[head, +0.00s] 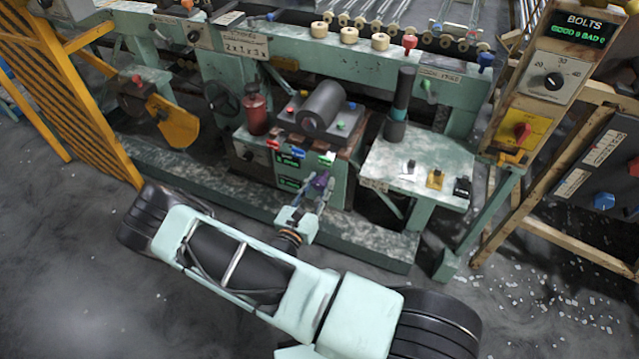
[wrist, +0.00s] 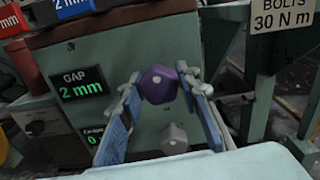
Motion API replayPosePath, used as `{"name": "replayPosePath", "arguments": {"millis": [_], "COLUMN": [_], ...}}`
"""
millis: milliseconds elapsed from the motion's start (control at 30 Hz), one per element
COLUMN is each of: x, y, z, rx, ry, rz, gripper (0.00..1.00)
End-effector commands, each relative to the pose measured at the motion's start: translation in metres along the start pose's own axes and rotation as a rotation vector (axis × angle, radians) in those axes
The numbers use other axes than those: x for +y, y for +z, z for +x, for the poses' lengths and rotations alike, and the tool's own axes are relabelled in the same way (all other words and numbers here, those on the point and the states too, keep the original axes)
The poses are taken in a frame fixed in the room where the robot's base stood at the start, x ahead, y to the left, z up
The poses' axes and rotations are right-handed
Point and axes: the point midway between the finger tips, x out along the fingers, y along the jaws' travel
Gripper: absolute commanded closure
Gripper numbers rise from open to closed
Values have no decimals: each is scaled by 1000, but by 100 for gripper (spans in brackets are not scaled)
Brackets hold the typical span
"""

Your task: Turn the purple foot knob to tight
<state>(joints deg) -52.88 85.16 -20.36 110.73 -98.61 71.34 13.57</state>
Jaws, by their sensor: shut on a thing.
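The purple knob (wrist: 158,84) sits on the front of a green machine cabinet (wrist: 70,50), with a pale dot on its face. It also shows in the head view (head: 319,182). My gripper (wrist: 163,88) has its two blue-padded fingers on either side of the purple knob, shut on it. In the head view my gripper (head: 316,190) reaches the cabinet's front from below. A grey knob (wrist: 174,138) sits below the purple one, between the fingers. Whether the purple knob is at its tight mark cannot be told.
A display (wrist: 80,85) left of the knob reads "GAP 2 mm". Red and blue tags (wrist: 70,8) sit on the top edge. A sign (wrist: 283,18) reads "BOLTS 30 N m". A side table (head: 410,155) with small items stands right of the cabinet.

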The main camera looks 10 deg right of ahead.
Motion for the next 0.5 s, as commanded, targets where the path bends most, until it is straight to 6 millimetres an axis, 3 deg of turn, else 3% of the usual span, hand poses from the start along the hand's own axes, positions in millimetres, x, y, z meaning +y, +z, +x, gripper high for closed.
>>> {"name": "replayPosePath", "arguments": {"millis": [500], "x": [0], "y": [-1], "z": [-1], "rx": [1], "ry": [1], "rz": [87], "gripper": [94]}}
